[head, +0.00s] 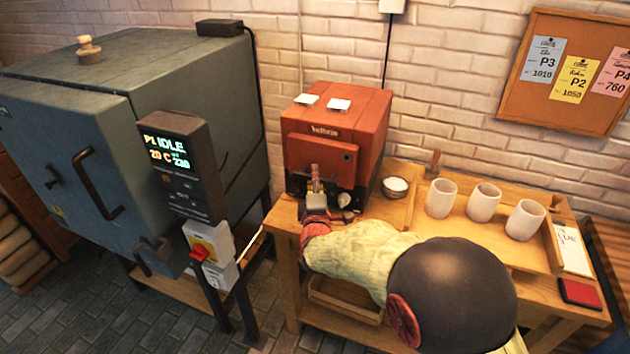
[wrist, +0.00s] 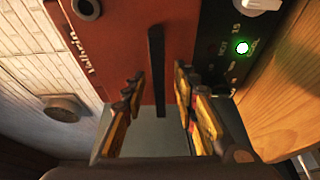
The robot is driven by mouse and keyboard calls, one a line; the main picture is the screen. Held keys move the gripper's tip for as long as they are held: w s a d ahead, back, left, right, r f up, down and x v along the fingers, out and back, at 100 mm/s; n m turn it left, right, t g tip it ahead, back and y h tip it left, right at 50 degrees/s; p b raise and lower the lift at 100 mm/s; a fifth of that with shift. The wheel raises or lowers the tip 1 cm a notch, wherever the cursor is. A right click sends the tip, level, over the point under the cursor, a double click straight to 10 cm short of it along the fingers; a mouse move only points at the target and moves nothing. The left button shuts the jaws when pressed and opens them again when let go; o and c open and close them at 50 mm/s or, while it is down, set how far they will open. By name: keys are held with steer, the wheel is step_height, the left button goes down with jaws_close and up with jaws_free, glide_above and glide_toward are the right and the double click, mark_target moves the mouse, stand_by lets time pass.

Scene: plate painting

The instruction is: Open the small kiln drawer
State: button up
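The small red kiln (head: 335,130) stands on the wooden bench, and its red front also shows in the wrist view (wrist: 115,45). A dark, narrow bar, seemingly the drawer handle (wrist: 157,65), runs up the red front in the wrist view. My gripper (head: 317,185) is in front of the kiln's lower front and hides part of it. In the wrist view my gripper (wrist: 158,95) is open, with one finger on each side of the bar's line. I see a gap on both sides and cannot tell whether the fingertips reach around the bar. The drawer looks shut.
A black control panel (wrist: 228,40) with a green light and a knob lies beside the red front. A white bowl (head: 395,187) stands right of the kiln. Several white cups sit in a tray (head: 463,250). A large grey kiln (head: 90,120) stands left.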

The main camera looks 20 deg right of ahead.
steer(key=c, duration=0.3)
steer(key=c, duration=0.4)
jaws_close()
stand_by(0.3)
